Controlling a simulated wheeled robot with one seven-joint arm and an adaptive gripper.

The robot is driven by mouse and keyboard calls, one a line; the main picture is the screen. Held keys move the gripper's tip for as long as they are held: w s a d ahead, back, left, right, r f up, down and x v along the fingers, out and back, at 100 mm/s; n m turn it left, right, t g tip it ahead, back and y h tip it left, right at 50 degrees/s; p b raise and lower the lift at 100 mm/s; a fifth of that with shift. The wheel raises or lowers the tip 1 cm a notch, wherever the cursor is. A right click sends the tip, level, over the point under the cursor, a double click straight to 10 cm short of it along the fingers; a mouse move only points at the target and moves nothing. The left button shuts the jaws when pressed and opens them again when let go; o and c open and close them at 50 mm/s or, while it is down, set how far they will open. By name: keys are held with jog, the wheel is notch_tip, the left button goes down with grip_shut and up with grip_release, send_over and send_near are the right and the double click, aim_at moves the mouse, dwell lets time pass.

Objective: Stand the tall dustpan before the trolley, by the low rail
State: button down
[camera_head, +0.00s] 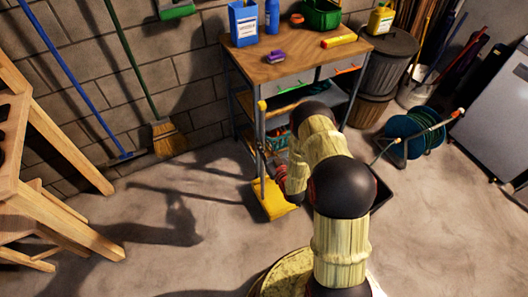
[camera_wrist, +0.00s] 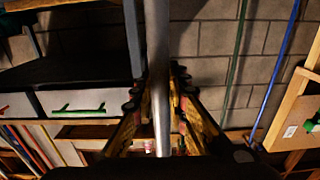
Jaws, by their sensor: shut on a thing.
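The tall dustpan has a yellow pan (camera_head: 272,201) low over the floor at the trolley's front left corner. Its grey handle rises nearly upright to a yellow top end. I cannot tell whether the pan touches the floor. My gripper (camera_head: 268,166) is shut on the handle; in the wrist view the grey handle (camera_wrist: 158,60) runs between the fingers (camera_wrist: 160,105). The trolley (camera_head: 290,66) has a wooden top, drawers with green and orange handles, and lower shelves. My arm hides part of its front. I cannot make out the low rail for certain.
A broom (camera_head: 168,138) and a blue-handled tool (camera_head: 80,90) lean on the block wall. Wooden furniture (camera_head: 50,150) stands at the left. A hose reel (camera_head: 412,135) and bin (camera_head: 380,65) stand right of the trolley. The floor left of the dustpan is clear.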

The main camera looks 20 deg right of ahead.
jog(key=shift+w+d+f+b, duration=0.4)
jog(key=shift+w+f, duration=0.2)
jog(key=shift+f, duration=0.15)
jog(key=shift+w+d+f+b, duration=0.25)
jog(key=shift+w+d+f, duration=0.1)
jog(key=shift+w+f, duration=0.3)
jog(key=shift+f+b, duration=0.65)
jog(key=shift+f, duration=1)
jog(key=c, duration=1.7)
grip_release()
jog(key=shift+f, duration=0.15)
jog(key=shift+c, duration=0.2)
jog(key=s+p, duration=0.3)
jog(key=s, duration=0.9)
jog(key=shift+d+p, duration=0.25)
jog(key=shift+p, duration=0.05)
